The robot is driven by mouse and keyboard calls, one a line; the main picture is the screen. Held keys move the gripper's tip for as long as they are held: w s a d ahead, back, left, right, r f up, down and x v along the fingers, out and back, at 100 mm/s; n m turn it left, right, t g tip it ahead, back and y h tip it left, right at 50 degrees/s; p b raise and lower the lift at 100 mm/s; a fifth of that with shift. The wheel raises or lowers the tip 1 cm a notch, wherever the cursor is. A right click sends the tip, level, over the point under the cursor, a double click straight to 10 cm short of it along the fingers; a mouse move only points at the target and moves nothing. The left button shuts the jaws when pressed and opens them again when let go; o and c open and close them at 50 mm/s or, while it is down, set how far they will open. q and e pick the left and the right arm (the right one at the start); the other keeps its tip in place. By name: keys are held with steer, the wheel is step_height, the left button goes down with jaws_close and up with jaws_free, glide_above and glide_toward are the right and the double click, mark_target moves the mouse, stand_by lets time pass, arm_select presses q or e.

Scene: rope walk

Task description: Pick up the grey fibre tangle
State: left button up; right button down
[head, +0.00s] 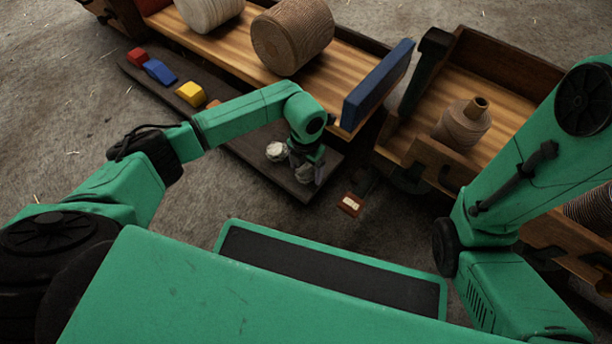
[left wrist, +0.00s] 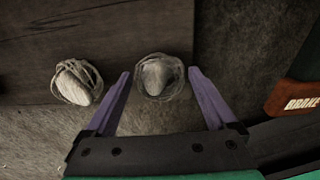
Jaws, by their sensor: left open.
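The grey fibre tangle (left wrist: 160,77) is a small roundish grey bundle with strands around it. In the left wrist view it lies on a dark board (left wrist: 110,35), between and just beyond the tips of my left gripper (left wrist: 160,75). The left gripper is open, with one purple finger on each side of the tangle. In the head view the left gripper (head: 304,165) points down over the board's near end, and the grey tangle (head: 305,174) shows partly beneath it. A paler, whitish tangle (left wrist: 77,82) lies to its left, outside the fingers. My right gripper is not in view.
A wooden cart with large rope spools (head: 292,36) and a blue panel (head: 378,84) stands behind. A brake tag (head: 350,204) is to the right.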

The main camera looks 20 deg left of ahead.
arm_select(q)
steer(key=shift+r, duration=0.15)
steer(key=c, duration=1.4)
steer(key=shift+r, duration=0.1)
